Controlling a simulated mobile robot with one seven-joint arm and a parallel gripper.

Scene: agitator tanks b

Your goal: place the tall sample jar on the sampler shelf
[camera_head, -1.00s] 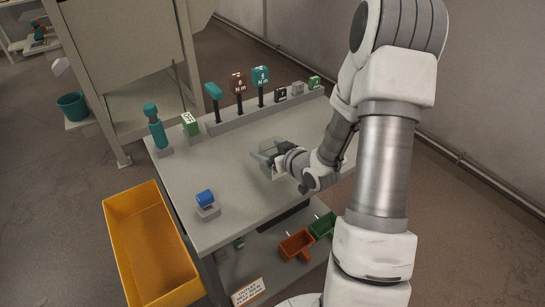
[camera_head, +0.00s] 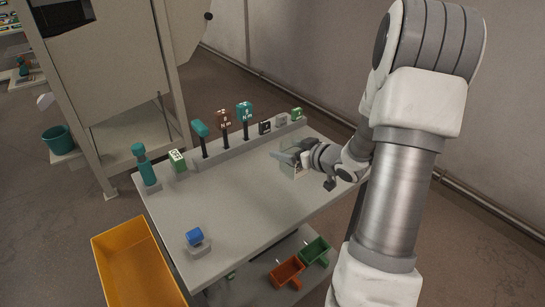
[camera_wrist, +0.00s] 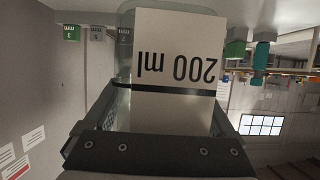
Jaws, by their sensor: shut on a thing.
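My gripper (camera_head: 284,157) is shut on a clear jar with a white "200 ml" label, which fills the middle of the wrist view (camera_wrist: 178,65). The label reads upside down there, with a dark band across the jar. In the head view the jar (camera_head: 293,170) is small and partly hidden by my gripper, above the right part of the grey table (camera_head: 235,210). Whether it touches the table top is unclear. I cannot tell for sure which surface is the sampler shelf.
A back row holds teal and brown-headed tools (camera_head: 224,125) and small marked blocks (camera_head: 265,128). A teal bottle-like item (camera_head: 144,165) and a blue piece (camera_head: 194,237) stand left. A yellow bin (camera_head: 135,265) is on the floor. Orange (camera_head: 287,272) and green (camera_head: 315,252) bins sit below.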

